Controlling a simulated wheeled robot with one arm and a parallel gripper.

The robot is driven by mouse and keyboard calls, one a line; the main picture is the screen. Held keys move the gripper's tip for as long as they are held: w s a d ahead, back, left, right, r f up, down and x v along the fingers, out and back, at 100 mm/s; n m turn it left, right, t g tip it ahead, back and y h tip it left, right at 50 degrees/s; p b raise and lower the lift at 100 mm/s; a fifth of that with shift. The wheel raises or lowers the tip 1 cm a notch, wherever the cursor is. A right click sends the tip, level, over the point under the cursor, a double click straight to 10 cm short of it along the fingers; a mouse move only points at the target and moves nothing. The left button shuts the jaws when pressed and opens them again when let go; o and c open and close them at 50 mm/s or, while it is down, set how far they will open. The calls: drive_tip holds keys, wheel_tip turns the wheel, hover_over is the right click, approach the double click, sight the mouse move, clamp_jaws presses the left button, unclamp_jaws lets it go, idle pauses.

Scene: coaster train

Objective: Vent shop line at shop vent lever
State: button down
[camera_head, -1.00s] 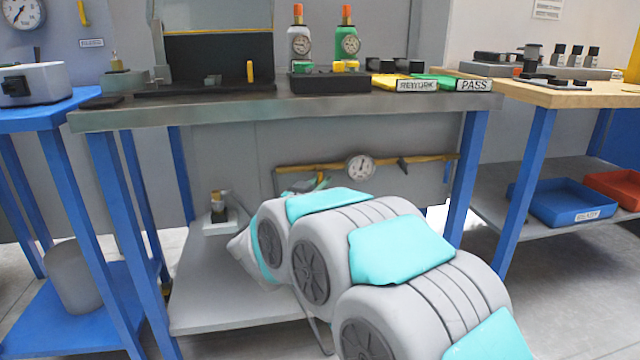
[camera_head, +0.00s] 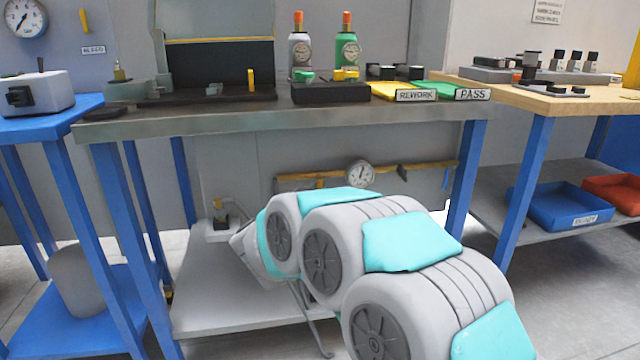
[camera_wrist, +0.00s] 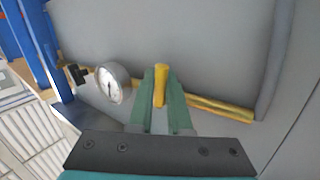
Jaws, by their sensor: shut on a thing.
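A yellow pipe (camera_head: 430,167) with a round gauge (camera_head: 360,174) runs along the panel under the middle bench. The pipe (camera_wrist: 222,109) and gauge (camera_wrist: 112,83) also show in the wrist view. There a short yellow lever (camera_wrist: 160,88) stands at the pipe, to the right of the gauge. My gripper (camera_wrist: 160,72) has its green fingers shut on this lever, one on each side. I cannot read a name on the lever. In the head view my arm hides my gripper.
The steel bench top (camera_head: 200,122) passes above my arm, with a blue leg (camera_head: 468,180) close on the right. A grey lower shelf (camera_head: 215,290) lies beneath. A small fitting (camera_head: 220,215) stands at its back.

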drive_tip(key=m+p, duration=0.1)
drive_tip(key=p, duration=0.1)
drive_tip(key=r+m+g+y+p, duration=0.1)
drive_tip(key=p, duration=0.1)
drive_tip(key=shift+s+a, duration=0.1)
drive_tip(key=shift+a, duration=0.25)
drive_tip(key=m+p, duration=0.1)
drive_tip(key=m+g+y+p, duration=0.1)
drive_tip(key=shift+a+f+p, duration=0.15)
drive_tip(key=shift+a+p, duration=0.1)
drive_tip(key=shift+p, duration=0.1)
drive_tip(key=shift+s+g, duration=0.1)
drive_tip(key=shift+g, duration=0.2)
drive_tip(key=c, duration=1.1)
unclamp_jaws()
drive_tip(key=shift+f, duration=0.1)
drive_tip(key=shift+c, duration=0.2)
drive_tip(key=v, duration=0.7)
drive_tip(key=shift+s, duration=0.35)
drive_tip(key=shift+a, duration=0.1)
